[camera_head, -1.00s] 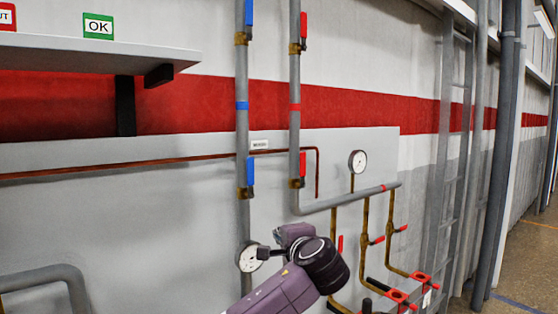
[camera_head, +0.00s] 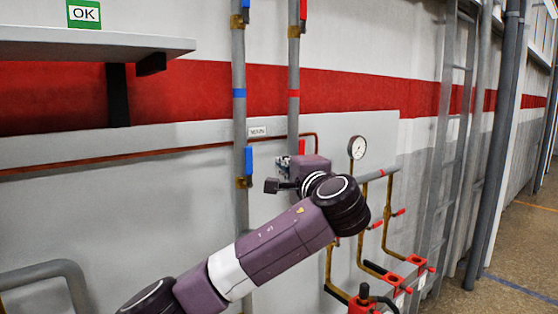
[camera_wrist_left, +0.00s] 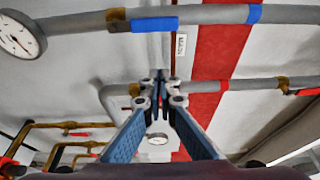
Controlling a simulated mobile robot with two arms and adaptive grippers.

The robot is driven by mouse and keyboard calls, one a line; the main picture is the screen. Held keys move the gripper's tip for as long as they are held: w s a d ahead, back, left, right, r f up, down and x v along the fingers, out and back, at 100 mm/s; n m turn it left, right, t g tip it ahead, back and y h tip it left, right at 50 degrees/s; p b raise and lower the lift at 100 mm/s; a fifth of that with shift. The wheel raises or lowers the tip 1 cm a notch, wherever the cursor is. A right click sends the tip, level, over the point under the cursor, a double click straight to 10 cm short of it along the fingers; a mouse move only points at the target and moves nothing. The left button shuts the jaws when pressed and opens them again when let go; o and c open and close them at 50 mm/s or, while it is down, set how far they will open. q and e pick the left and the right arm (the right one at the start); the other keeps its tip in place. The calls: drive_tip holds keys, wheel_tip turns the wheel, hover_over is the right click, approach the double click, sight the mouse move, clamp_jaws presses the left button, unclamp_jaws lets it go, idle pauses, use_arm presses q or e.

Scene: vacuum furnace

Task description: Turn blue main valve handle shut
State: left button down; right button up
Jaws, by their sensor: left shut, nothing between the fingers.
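A blue valve handle (camera_head: 249,160) is on the left vertical grey pipe, lying along the pipe, just below a small label (camera_head: 258,131). In the left wrist view the blue handle (camera_wrist_left: 155,25) lies along the pipe near the top. A second blue handle (camera_head: 246,10) is higher on the same pipe, at the top edge. My left gripper (camera_head: 283,167) is right of the lower handle, partly hidden by my wrist. In the wrist view the gripper (camera_wrist_left: 160,78) has its fingertips together, empty and apart from the handle. My right gripper is not in view.
A parallel pipe (camera_head: 294,75) with red handles runs right of the blue-handled one, close to my wrist. A gauge (camera_head: 357,147) and brass pipes with red valves stand to the right. A shelf (camera_head: 90,45) juts out at upper left.

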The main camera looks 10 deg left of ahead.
sight(249, 168)
use_arm(q)
drive_tip(key=w+a+p, duration=0.3)
drive_tip(key=a+p, duration=0.3)
drive_tip(key=shift+a, duration=0.35)
drive_tip(key=shift+w, duration=0.1)
